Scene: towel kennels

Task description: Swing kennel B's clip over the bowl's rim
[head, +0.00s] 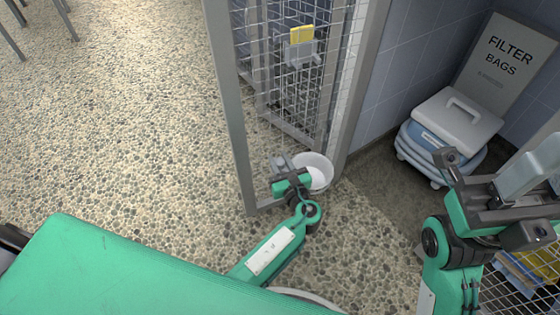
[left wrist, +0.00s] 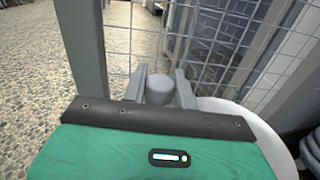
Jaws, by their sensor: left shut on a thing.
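A white bowl (head: 316,168) sits low at the kennel's mesh front; its rim also shows in the left wrist view (left wrist: 243,122). My left gripper (head: 283,163) is at the bowl's left side, beside the mesh. In the left wrist view its two grey fingers (left wrist: 160,84) are shut on a grey rounded piece (left wrist: 158,92), which looks like the clip. The bowl is right of the fingers there. I cannot tell whether the clip touches or crosses the rim. My right gripper (head: 492,205) is at the right; its finger gap is unclear.
The kennel's grey frame post (head: 229,110) stands left of my left gripper, with wire mesh (head: 285,75) and a yellow tag (head: 302,34) above. A lidded tub (head: 455,118) and a "FILTER BAGS" box (head: 508,55) stand at right.

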